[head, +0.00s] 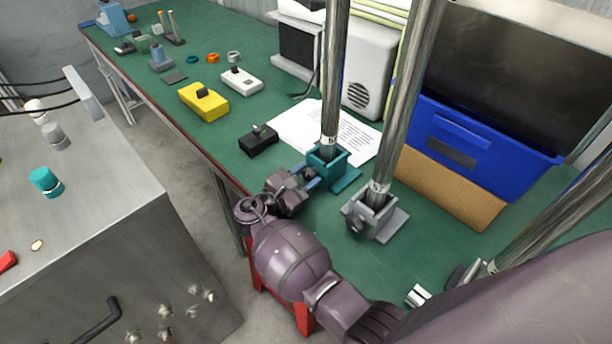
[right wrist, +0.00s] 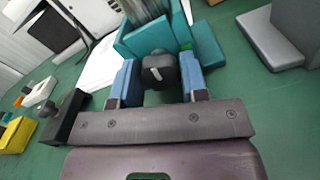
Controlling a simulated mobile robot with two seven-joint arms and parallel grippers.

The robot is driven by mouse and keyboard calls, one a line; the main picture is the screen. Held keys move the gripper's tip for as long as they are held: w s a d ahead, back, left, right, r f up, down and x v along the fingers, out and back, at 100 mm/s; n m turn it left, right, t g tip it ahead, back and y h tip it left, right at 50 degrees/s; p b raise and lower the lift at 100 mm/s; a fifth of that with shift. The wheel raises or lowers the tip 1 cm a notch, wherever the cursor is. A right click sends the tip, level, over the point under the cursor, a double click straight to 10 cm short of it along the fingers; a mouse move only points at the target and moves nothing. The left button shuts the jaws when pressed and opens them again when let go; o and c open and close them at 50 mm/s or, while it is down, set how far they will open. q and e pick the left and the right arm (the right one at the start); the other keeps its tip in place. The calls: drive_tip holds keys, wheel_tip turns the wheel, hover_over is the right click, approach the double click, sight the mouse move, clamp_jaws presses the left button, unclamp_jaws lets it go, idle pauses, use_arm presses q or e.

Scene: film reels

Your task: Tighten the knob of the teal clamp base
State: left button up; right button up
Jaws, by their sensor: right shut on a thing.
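The teal clamp base (head: 343,177) stands on the green table with a metal pole (head: 331,80) upright in it. It also shows at the top of the right wrist view (right wrist: 205,42). Its dark knob (right wrist: 159,70) sticks out toward my right gripper. My right gripper (head: 309,178) comes in from the front, and its blue fingers (right wrist: 159,82) stand on either side of the knob, shut on it. In the head view the fingers and wrist partly hide the knob. My left gripper is not in view.
A grey clamp base (head: 388,222) with its own pole (head: 402,100) stands close to the right. A black block (head: 258,142), a yellow box (head: 203,101) and a white sheet (head: 350,140) lie nearby. A blue bin (head: 480,150) is at the back right. The front table edge runs below my right arm.

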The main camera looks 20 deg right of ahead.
drive_tip(key=shift+m, duration=1)
drive_tip(key=o, duration=0.9)
drive_tip(key=shift+d, duration=0.1)
